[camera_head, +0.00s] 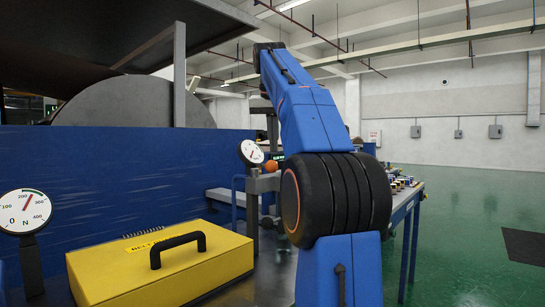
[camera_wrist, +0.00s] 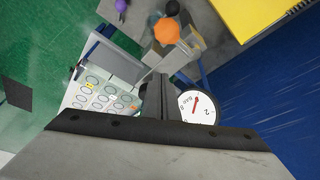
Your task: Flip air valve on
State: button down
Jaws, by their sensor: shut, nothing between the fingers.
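No part is plainly marked as the air valve. An orange round shape (camera_head: 271,166) shows in the head view beside a white dial gauge (camera_head: 251,152). A round BAR gauge (camera_wrist: 198,105) is close to my gripper in the wrist view. My gripper (camera_wrist: 153,85) is shut and empty, its dark fingers pointing toward the grey block, apart from the orange knob. In the head view my arm hides the gripper.
A yellow case (camera_head: 165,265) with a black handle sits at front left, near a second gauge (camera_head: 25,212). A blue wall (camera_head: 110,170) stands behind it. A button panel (camera_wrist: 100,92) is left of my gripper. Green floor (camera_head: 460,220) at right is mostly open.

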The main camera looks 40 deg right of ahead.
aim_at(266, 166)
jog(key=shift+s+a+f, duration=0.3)
jog(key=shift+a+f, duration=0.05)
jog(key=shift+f, duration=0.3)
jog(key=shift+s+a+f, duration=0.3)
jog(key=shift+f, duration=0.4)
jog(key=shift+s+a+f, duration=0.3)
jog(key=shift+a+f, duration=0.05)
jog(key=shift+f, duration=0.3)
jog(key=shift+a, duration=0.1)
